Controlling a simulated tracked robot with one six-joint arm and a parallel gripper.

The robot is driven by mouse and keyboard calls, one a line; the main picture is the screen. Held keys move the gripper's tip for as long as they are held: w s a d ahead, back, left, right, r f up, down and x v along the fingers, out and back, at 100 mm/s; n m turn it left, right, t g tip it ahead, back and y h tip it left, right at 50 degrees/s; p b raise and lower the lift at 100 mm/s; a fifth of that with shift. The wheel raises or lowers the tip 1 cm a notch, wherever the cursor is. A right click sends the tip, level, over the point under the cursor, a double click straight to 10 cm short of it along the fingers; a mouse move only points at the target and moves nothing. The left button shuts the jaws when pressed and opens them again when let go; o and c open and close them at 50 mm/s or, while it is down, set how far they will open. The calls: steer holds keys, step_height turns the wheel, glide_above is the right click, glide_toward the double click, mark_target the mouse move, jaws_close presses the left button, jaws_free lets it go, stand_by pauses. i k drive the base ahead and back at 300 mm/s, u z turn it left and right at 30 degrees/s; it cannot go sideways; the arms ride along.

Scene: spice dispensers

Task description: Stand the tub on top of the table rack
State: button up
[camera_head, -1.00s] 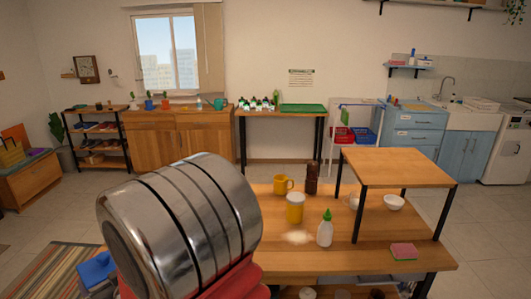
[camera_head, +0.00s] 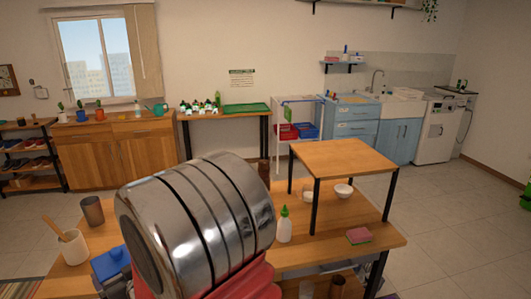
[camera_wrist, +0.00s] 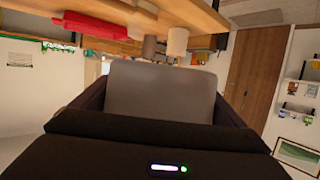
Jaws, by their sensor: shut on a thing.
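The table rack (camera_head: 343,159) is a raised wooden shelf on black legs, standing on the right part of the wooden table (camera_head: 340,255) in the head view; its top is bare. My gripper (camera_wrist: 160,88) shows only in the wrist view, with dark fingers on both sides of a plain grey thing, which I take to be the tub (camera_wrist: 160,95). The gripper is shut on it, and it fills the middle of that view. In the head view my own arm hides the gripper and the tub. How upright the tub is, I cannot tell.
A white bottle with a green cap (camera_head: 284,226) stands left of the rack. White bowls (camera_head: 343,191) sit under it, and a pink sponge (camera_head: 359,236) lies at its front. A brown cup (camera_head: 93,210) and a crock (camera_head: 73,247) stand at the table's left.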

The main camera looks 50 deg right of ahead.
mark_target(329, 164)
steer(key=u, duration=1.4)
steer(key=i, duration=0.1)
steer(key=z, duration=2.75)
steer(key=i, duration=1)
steer(key=u, duration=0.15)
steer(key=k, duration=0.45)
